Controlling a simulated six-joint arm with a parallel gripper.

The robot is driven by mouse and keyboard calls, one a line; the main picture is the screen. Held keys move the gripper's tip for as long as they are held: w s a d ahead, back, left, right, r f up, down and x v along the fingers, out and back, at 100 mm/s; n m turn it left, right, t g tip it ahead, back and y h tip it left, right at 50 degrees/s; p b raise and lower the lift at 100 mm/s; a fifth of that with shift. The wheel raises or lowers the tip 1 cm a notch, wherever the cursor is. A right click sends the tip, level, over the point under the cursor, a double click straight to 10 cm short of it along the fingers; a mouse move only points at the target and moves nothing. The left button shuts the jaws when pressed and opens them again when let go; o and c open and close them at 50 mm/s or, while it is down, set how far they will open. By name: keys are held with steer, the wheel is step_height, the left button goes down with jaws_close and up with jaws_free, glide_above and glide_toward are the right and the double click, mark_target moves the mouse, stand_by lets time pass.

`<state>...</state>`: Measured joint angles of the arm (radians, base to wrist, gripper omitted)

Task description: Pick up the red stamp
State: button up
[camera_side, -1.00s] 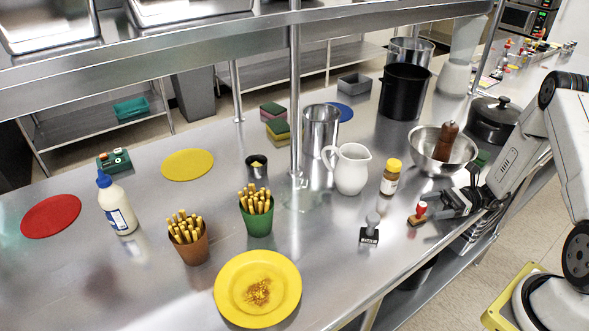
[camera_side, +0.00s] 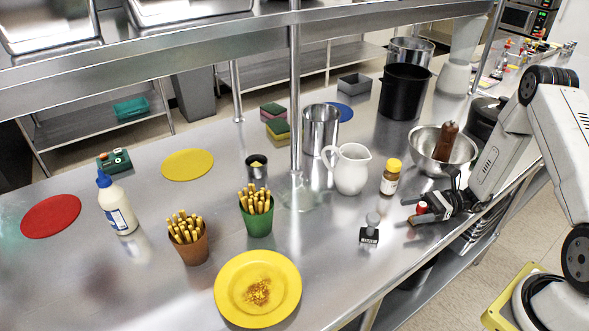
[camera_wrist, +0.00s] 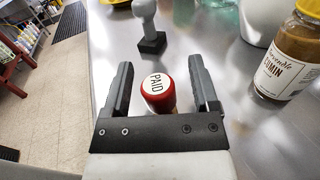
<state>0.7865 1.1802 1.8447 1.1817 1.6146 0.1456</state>
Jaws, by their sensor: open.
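The red stamp (camera_wrist: 157,92) has a round red knob with a white top marked "PAID". In the wrist view it stands between the two open fingers of my gripper (camera_wrist: 160,88), with a gap to each finger. In the side view the red stamp (camera_side: 421,208) is partly covered by my gripper (camera_side: 415,210), which reaches in low from the right. Its base is mostly hidden.
A grey-handled stamp (camera_side: 370,232) stands just left of my gripper. A yellow-capped cumin jar (camera_side: 391,178) stands close behind. A steel bowl (camera_side: 443,152) with a pepper mill (camera_side: 446,140) and a white pitcher (camera_side: 350,168) are farther back. The counter's front edge is near.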

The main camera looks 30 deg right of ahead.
jaws_close()
steer(key=shift+r, duration=0.15)
steer(key=shift+r, duration=0.7)
steer(key=s+a+r, duration=0.3)
steer(key=s+r, duration=0.8)
steer(key=s, duration=0.2)
steer(key=shift+s+r, duration=0.2)
steer(key=shift+s, duration=0.15)
